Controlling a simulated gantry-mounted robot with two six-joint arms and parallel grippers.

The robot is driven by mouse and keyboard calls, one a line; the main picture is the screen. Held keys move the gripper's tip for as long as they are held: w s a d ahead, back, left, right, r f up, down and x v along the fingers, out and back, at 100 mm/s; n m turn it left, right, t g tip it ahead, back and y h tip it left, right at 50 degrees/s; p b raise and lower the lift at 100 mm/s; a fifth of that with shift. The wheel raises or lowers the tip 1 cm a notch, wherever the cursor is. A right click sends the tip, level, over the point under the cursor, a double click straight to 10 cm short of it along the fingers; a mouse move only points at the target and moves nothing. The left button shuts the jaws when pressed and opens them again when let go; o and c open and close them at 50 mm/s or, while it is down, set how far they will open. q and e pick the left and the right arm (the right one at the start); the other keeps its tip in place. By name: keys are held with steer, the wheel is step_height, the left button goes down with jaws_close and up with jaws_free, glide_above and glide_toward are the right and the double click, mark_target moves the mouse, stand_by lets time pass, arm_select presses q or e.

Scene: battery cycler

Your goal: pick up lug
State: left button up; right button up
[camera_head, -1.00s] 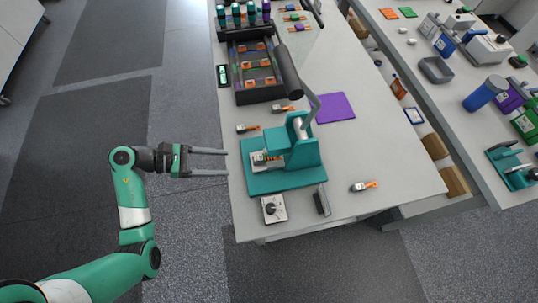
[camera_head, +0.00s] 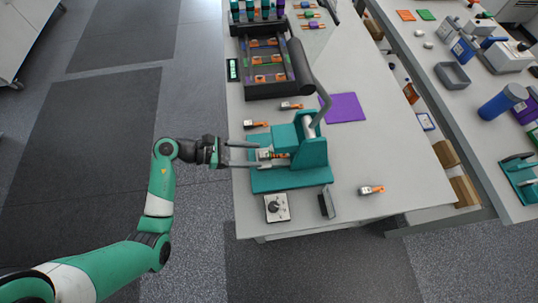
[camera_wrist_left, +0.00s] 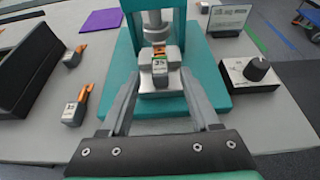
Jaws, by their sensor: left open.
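A lug (camera_head: 267,154), grey with an orange end and a label reading 35, sits on the grey block of the teal press (camera_head: 315,152). It also shows in the left wrist view (camera_wrist_left: 160,66), under the press's ram. My left gripper (camera_head: 256,154) is open and empty at the left side of the press. In the left wrist view its fingers (camera_wrist_left: 159,88) spread to either side of the block, and the lug lies beyond, between their lines. Other lugs lie on the table: one left of the press (camera_head: 257,124), one behind it (camera_head: 291,105) and one at its right (camera_head: 371,190).
A control box with a knob (camera_head: 276,208) and a small display stand (camera_head: 327,204) stand in front of the press. A black rack (camera_head: 275,88) is behind. A purple mat (camera_head: 343,107) lies at the right. The press's lever (camera_head: 321,95) rises over the table.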

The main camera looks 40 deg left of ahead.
arm_select(q)
steer(key=shift+x, duration=0.95)
jaws_close()
steer(key=shift+r, duration=0.55)
steer(key=s+a, duration=1.1)
steer(key=s, duration=0.3)
steer(key=shift+r, duration=0.25)
